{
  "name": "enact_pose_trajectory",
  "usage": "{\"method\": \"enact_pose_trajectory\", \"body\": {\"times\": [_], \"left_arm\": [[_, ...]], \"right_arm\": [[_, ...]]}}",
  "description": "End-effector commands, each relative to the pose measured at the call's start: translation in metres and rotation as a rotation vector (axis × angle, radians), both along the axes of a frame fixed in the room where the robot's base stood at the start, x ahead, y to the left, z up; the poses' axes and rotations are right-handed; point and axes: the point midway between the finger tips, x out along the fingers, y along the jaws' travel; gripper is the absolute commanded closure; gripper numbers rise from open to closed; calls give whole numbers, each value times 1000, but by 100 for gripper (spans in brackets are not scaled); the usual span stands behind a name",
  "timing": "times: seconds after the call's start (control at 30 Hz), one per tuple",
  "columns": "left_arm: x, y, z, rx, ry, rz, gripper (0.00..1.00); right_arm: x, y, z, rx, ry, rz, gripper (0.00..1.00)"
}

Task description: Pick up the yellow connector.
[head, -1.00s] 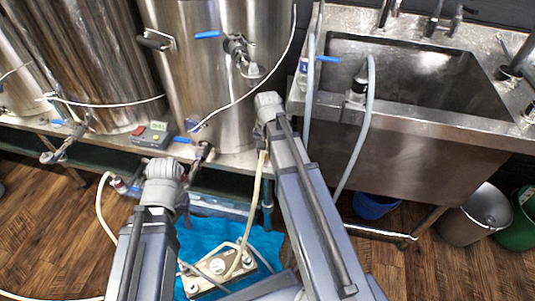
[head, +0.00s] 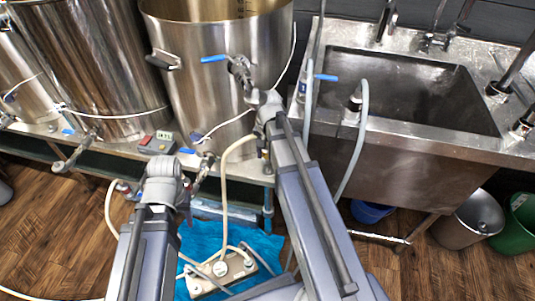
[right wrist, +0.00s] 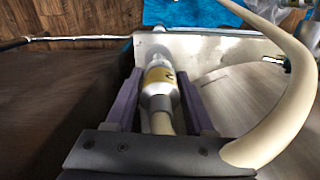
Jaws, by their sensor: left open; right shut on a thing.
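The yellow connector (right wrist: 158,76), a whitish cylinder with a yellow band, is between the fingers of my right gripper (right wrist: 159,82) in the right wrist view. The right gripper is shut on it, and a cream hose is on its near end. In the head view my right wrist hides most of the connector and the fingers, in front of the large kettle's lower edge. My left gripper (head: 186,199) is open and largely hidden behind its wrist, left of the blue cloth.
The cream hose (head: 224,178) arches down to a pump (head: 222,272) on the blue cloth (head: 202,237). Steel kettles (head: 217,75) with valves stand on the bench behind. A steel sink (head: 395,160) is at right, with buckets (head: 468,217) below. Wood floor is open at left.

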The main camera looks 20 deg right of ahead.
Motion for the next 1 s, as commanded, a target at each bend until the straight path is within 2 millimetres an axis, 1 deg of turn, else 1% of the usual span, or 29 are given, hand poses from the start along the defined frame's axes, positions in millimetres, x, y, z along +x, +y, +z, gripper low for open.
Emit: {"method": "enact_pose_trajectory", "body": {"times": [0.03,0.07,0.1,0.13,0.27,0.5,0.6,0.7,0.83,1.0], "left_arm": [[0,0,13,0,0,0,50],[0,0,12,0,0,0,50],[0,0,7,0,0,0,50],[0,0,6,0,0,0,50],[0,0,6,0,0,0,50],[0,0,6,0,0,0,50],[0,0,6,0,0,0,50],[0,0,6,0,0,0,50],[0,0,6,0,0,0,50],[0,0,6,0,0,0,50]], "right_arm": [[0,0,13,0,0,0,100],[-1,3,12,0,0,2,100],[-3,15,7,0,0,6,100],[-4,21,6,0,0,6,100],[-9,52,6,0,0,7,100],[-19,118,6,0,0,7,100],[-22,142,6,0,0,6,100],[-25,161,6,0,0,5,100],[-27,179,6,0,0,3,100],[-29,191,6,0,0,1,100]]}}
